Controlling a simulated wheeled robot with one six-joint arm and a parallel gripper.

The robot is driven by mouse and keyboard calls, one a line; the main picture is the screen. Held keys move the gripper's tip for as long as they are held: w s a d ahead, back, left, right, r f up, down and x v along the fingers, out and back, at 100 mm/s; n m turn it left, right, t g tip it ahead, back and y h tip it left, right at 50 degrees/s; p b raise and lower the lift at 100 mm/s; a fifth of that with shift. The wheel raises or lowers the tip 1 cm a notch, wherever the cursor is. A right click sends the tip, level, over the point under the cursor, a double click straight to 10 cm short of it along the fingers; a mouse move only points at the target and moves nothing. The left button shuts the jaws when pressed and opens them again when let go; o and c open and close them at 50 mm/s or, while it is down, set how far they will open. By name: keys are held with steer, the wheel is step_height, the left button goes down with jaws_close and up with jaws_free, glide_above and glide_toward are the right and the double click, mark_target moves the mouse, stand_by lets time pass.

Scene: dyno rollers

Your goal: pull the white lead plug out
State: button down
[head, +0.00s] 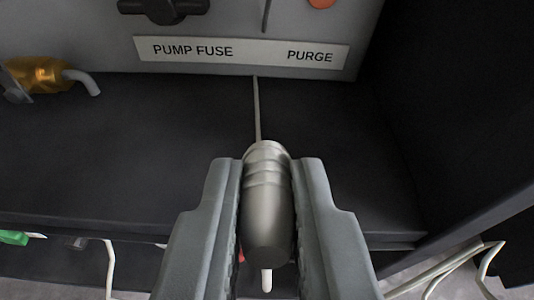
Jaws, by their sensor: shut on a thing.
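The white lead plug (267,215) is a silver, barrel-shaped metal body in the middle of the head view. A short white lead end (267,281) shows at its near end. My gripper (268,168) is shut on the plug, one grey jaw on each side. The plug's far end points toward the grey panel. A thin pale rod or cord (257,108) runs from behind that end to the panel's lower edge. I cannot tell whether the plug is in a socket; none is visible at its far end.
The grey panel (110,40) carries a label plate (240,51) reading PUMP FUSE and PURGE, a black knob (163,8) and an orange button (321,3). A yellow fitting (40,75) is at left. A green connector (12,237) and white cables (440,268) lie low. The dark shelf (130,150) is largely bare.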

steer(key=shift+f+x, duration=0.2)
steer(key=shift+x, duration=1.6)
steer(key=shift+f+x, duration=0.25)
steer(key=shift+x, duration=1.55)
steer(key=shift+s+f, duration=0.2)
steer(key=shift+f, duration=0.7)
steer(key=c, duration=1.3)
jaws_free()
steer(key=shift+s, duration=0.15)
steer(key=v, duration=1.7)
steer(key=shift+r, duration=0.1)
